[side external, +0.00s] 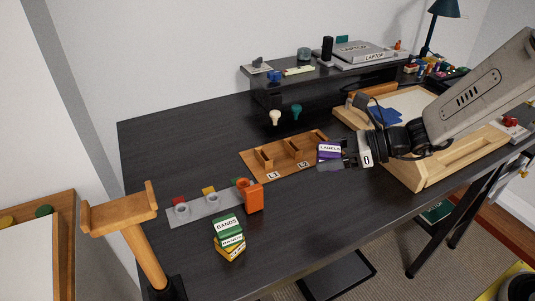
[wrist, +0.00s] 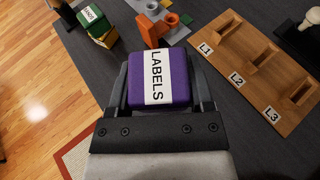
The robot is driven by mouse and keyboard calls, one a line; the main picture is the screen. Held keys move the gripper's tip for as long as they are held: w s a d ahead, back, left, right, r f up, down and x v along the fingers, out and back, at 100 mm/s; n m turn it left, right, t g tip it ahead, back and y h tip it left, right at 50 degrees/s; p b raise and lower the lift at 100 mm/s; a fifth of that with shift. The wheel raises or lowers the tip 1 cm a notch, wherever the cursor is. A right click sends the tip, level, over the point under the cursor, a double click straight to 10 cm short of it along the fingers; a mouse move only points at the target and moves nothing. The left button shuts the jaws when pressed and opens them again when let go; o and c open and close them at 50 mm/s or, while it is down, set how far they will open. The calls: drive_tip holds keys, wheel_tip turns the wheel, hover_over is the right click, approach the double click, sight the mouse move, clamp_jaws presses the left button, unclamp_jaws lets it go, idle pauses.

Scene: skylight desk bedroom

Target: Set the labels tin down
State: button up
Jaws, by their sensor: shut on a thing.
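The labels tin (wrist: 172,78) is purple with a white band reading LABELS. My gripper (wrist: 158,85) is shut on it, one finger on each side, in the wrist view. In the side external view the labels tin (side external: 329,151) is at the tip of my gripper (side external: 340,157), in front of the right end of the wooden holder (side external: 250,168). I cannot tell whether the tin touches the desk. The holder has slots marked L1, L2 and L3; in the side external view the L3 mark is hidden. No tin shows in its slots.
Green and yellow bands tins (side external: 229,228) stand stacked near the desk's front edge. An orange block (side external: 252,197) stands by a grey plate (side external: 208,207) with small pegs. A wooden tray (side external: 430,172) lies right, under my arm.

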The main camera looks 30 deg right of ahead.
sight(340, 149)
drive_tip(key=shift+d+r+m+t+h, duration=0.15)
drive_tip(key=shift+d+m+t+h, duration=0.3)
drive_tip(key=shift+d, duration=0.3)
drive_tip(key=shift+d+r+m+t+h, duration=0.1)
drive_tip(key=shift+d+m+t+h, duration=0.2)
drive_tip(key=shift+d+m, duration=0.35)
drive_tip(key=shift+w+d, duration=0.1)
drive_tip(key=w+a+f, duration=0.1)
drive_tip(key=w+f, duration=0.2)
drive_tip(key=w, duration=0.1)
drive_tip(key=w+a+f, duration=0.1)
drive_tip(key=w+f, duration=0.1)
drive_tip(key=w, duration=0.2)
drive_tip(key=w+f, duration=0.3)
drive_tip(key=w, duration=0.1)
drive_tip(key=shift+w+a+f, duration=0.15)
drive_tip(key=shift+a+f, duration=0.15)
drive_tip(key=shift+a, duration=0.1)
drive_tip(key=shift+w+a+f, duration=0.1)
drive_tip(key=shift+w+f, duration=0.25)
drive_tip(key=shift+f, duration=0.05)
drive_tip(key=shift+w+f, duration=0.3)
drive_tip(key=shift+f, duration=1.5)
drive_tip(key=shift+f, duration=0.15)
